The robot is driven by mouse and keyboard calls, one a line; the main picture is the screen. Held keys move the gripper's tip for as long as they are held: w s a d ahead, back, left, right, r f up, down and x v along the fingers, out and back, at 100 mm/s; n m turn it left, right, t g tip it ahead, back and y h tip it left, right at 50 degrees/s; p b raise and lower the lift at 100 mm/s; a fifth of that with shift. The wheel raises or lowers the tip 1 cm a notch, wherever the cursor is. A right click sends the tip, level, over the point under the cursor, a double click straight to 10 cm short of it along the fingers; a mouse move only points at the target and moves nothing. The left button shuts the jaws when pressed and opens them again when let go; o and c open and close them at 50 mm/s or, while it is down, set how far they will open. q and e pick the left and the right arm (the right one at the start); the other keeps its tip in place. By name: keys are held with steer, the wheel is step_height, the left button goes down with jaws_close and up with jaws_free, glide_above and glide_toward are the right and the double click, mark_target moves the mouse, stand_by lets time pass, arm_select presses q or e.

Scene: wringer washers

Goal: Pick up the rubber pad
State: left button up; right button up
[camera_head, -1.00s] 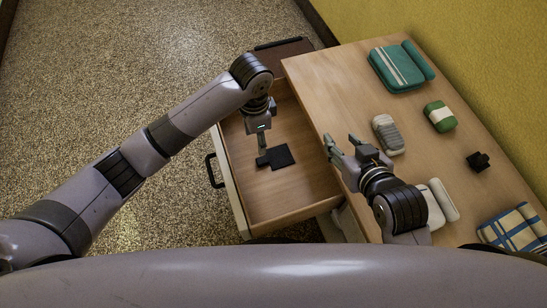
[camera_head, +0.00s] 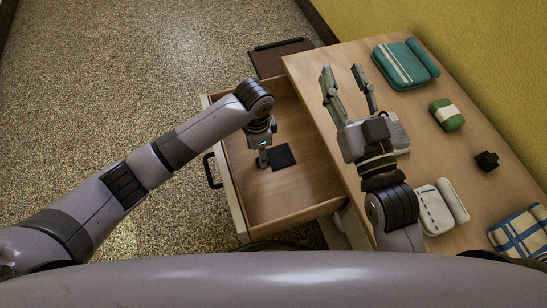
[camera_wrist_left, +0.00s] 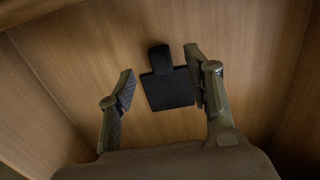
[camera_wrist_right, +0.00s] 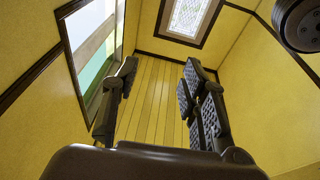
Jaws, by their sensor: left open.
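The rubber pad (camera_head: 283,156) is a flat black square lying on the floor of an open wooden drawer (camera_head: 300,197). In the left wrist view the pad (camera_wrist_left: 170,93) shows a small block-like tab at its upper edge. My left gripper (camera_head: 264,158) reaches down into the drawer at the pad's left side. In the left wrist view its open fingers (camera_wrist_left: 158,78) straddle the pad, the right finger closer to its edge. I cannot tell whether that finger touches it. My right gripper (camera_head: 342,72) is open and empty above the tabletop, and its fingers (camera_wrist_right: 160,68) face a yellow wall.
The wooden tabletop (camera_head: 400,155) right of the drawer holds a teal folded case (camera_head: 401,66), a green-and-cream block (camera_head: 447,114), a small black object (camera_head: 486,161), a white pad-like item (camera_head: 435,212) and a blue checked cloth (camera_head: 519,232). Drawer walls surround my left gripper. The speckled floor at left is clear.

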mark_target(274, 157)
arm_select(q)
step_height(274, 157, down, 4)
steer(key=shift+f+b, duration=0.25)
steer(key=shift+b, duration=0.65)
steer(key=shift+f, duration=0.1)
arm_select(e)
steer(key=s+r+t+y, duration=0.1)
steer(key=s+r+t, duration=0.2)
steer(key=r+t, duration=0.2)
step_height(274, 157, up, 3)
steer(key=shift+s+f+y, duration=0.15)
steer(key=shift+s+y, duration=0.25)
arm_select(q)
steer(key=shift+c, duration=0.6)
jaws_close()
